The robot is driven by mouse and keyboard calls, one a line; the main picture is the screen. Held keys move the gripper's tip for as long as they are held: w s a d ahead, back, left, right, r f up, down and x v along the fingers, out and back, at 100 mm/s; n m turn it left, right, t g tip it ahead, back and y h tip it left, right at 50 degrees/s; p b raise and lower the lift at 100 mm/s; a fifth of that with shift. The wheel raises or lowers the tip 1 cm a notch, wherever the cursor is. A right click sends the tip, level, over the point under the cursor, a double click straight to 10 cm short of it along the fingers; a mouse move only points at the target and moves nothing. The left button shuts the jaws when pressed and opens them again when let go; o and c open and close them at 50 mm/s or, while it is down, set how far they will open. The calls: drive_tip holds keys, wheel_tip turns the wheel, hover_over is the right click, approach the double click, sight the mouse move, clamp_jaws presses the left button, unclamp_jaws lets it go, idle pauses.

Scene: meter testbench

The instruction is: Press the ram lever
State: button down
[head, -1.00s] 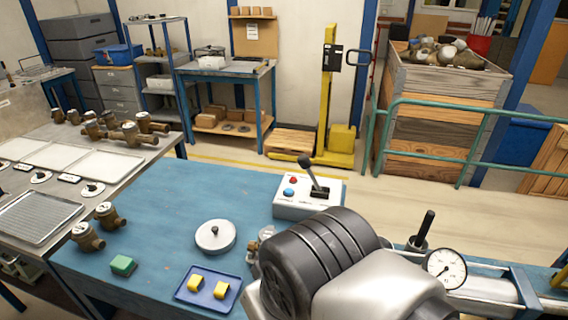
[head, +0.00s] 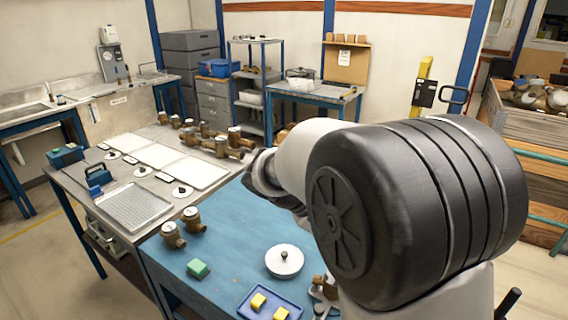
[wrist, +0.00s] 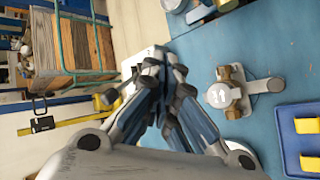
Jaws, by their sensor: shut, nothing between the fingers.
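My gripper (wrist: 160,58) is shut and empty in the wrist view, its fingertips meeting in front of a white box (wrist: 132,62). Only part of this box shows; any lever on it is hidden behind the fingers. I cannot tell whether the fingertips touch it. In the head view my arm hides the control box and its black lever. A black upright handle (head: 509,301) shows at the bottom right of the head view, cut off by the frame edge.
A brass meter (wrist: 225,93) sits beside my gripper on the blue bench (head: 235,228). A blue tray (head: 249,309) holds yellow blocks. A wooden crate (wrist: 85,45) stands beyond the bench.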

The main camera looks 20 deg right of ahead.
drive_tip(key=w+f+n+t+h+p, duration=0.1)
drive_tip(key=w+f+t+h+p, duration=0.1)
drive_tip(key=w+f+h, duration=0.3)
drive_tip(key=w+f+n+t+h+p, duration=0.2)
drive_tip(key=w+f+h, duration=0.3)
drive_tip(key=w, duration=0.9)
drive_tip(key=shift+d+f, duration=0.35)
drive_tip(key=shift+f, duration=0.6)
drive_tip(key=shift+s+d+r+b, duration=0.2)
drive_tip(key=shift+d+r, duration=0.25)
drive_tip(key=shift+d, duration=1.7)
drive_tip(key=shift+s+d+r+b, duration=0.15)
drive_tip(key=shift+d+r, duration=0.3)
drive_tip(key=shift+d, duration=1.7)
drive_tip(key=shift+s+d+r+b, duration=0.1)
drive_tip(key=shift+s+d+r, duration=0.25)
drive_tip(key=shift+d, duration=1.8)
drive_tip(key=shift+r, duration=0.15)
drive_tip(key=shift+s+d+r+m, duration=0.15)
drive_tip(key=shift+r+m, duration=0.15)
drive_tip(key=shift+r, duration=0.05)
